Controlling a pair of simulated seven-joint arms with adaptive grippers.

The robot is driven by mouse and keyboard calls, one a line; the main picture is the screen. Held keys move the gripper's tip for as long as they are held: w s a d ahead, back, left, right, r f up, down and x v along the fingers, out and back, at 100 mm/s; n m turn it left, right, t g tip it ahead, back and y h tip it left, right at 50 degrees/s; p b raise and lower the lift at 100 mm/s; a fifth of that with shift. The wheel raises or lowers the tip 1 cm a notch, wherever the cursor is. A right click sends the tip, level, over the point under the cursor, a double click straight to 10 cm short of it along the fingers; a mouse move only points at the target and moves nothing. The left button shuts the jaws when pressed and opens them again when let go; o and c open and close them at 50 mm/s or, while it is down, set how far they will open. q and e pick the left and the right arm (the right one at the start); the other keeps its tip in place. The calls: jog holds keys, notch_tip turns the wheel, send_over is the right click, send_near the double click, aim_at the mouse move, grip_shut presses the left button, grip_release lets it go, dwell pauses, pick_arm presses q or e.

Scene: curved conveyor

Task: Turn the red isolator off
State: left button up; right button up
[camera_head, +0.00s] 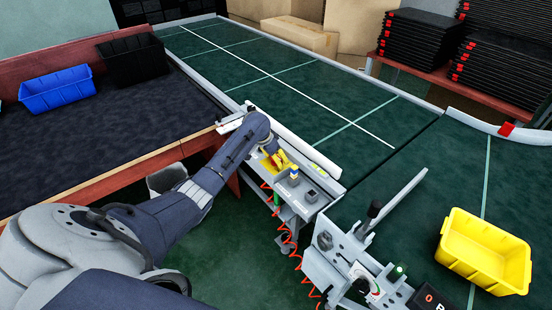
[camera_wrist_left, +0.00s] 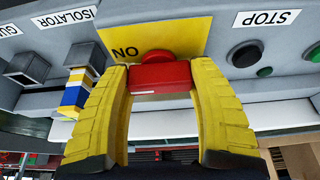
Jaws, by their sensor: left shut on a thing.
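The red isolator (camera_wrist_left: 160,76) sits against a yellow plate (camera_wrist_left: 185,27) in the left wrist view, its block-shaped handle facing me and a rounded red part behind it. Large letters "NO" show on the plate, at the left. My left gripper (camera_wrist_left: 160,100) has its yellow fingers on both sides of the red handle and is shut on it. In the head view my left gripper (camera_head: 275,161) is at the small grey control panel beside the conveyor, and the isolator is hidden there. My right gripper is not in view.
Left of the isolator are a blue, white and yellow block-like part (camera_wrist_left: 76,88) and a grey square socket (camera_wrist_left: 27,69). A yellow bin (camera_head: 483,252) stands on the green conveyor (camera_head: 330,92).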

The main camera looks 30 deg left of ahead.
pick_arm(q)
jog(key=n+y, duration=0.1)
jog(key=n, duration=0.3)
jog(key=shift+d+n+y, duration=0.1)
jog(key=shift+n+y, duration=0.3)
jog(key=n, duration=0.2)
jog(key=n+y, duration=0.1)
jog(key=n, duration=0.1)
jog(key=shift+n+y, duration=0.3)
jog(key=n+g+y, duration=0.1)
jog(key=n, duration=0.3)
jog(key=shift+n+g+y, duration=0.6)
jog(key=shift+n+g, duration=0.2)
jog(key=shift+n, duration=1.6)
jog(key=o, duration=1.2)
